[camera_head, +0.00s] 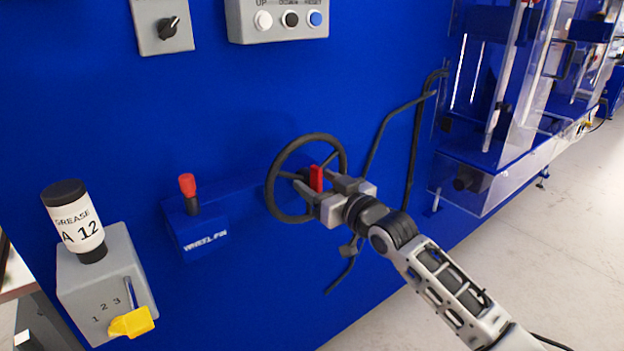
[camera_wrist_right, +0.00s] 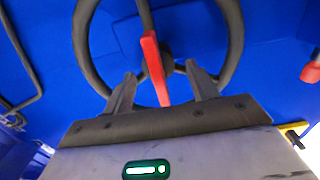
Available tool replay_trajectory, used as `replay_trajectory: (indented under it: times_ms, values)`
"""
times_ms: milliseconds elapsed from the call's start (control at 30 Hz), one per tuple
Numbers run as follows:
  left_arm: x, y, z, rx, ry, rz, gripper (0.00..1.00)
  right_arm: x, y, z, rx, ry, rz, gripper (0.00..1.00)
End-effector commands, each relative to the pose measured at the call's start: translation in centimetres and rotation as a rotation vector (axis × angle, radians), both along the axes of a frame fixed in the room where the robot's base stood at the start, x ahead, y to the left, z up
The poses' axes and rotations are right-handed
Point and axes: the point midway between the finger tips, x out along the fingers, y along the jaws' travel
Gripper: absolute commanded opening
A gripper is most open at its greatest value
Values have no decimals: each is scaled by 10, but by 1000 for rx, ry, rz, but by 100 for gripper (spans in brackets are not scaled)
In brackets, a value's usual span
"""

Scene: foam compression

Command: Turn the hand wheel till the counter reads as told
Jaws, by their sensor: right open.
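The black hand wheel (camera_head: 272,190) stands out from the blue machine wall, with a red bar (camera_head: 316,178) across its hub. My right gripper (camera_head: 320,184) is at the wheel's hub. In the right wrist view the gripper (camera_wrist_right: 160,72) is open, with one finger on each side of the red bar (camera_wrist_right: 155,68) and a visible gap to it. The wheel's rim (camera_wrist_right: 235,30) curves around beyond the fingertips. I cannot tell whether a finger touches a spoke. No counter reading can be made out. My left gripper is not in view.
A red-topped pin (camera_head: 188,185) stands on a blue block marked WHEEL PIN (camera_head: 200,225), left of the wheel. A grease bottle (camera_head: 77,220) sits on a grey box with a yellow lever (camera_head: 132,322). A button panel (camera_head: 280,20) is above. Black bent rods (camera_head: 413,150) run right of the wheel.

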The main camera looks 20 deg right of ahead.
Motion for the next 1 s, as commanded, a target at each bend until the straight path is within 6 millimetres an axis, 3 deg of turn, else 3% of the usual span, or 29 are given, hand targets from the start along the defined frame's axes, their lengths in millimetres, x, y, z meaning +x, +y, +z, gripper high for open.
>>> replay_trajectory:
  times_ms: [200,533,733,1000]
  values:
    - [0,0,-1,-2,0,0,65,20,7,0,2,0,0,58]
    - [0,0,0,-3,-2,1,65,22,8,0,0,0,0,58]
    - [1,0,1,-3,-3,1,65,22,8,-1,1,0,0,2]
    - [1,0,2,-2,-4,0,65,22,8,0,-20,-6,0,0]
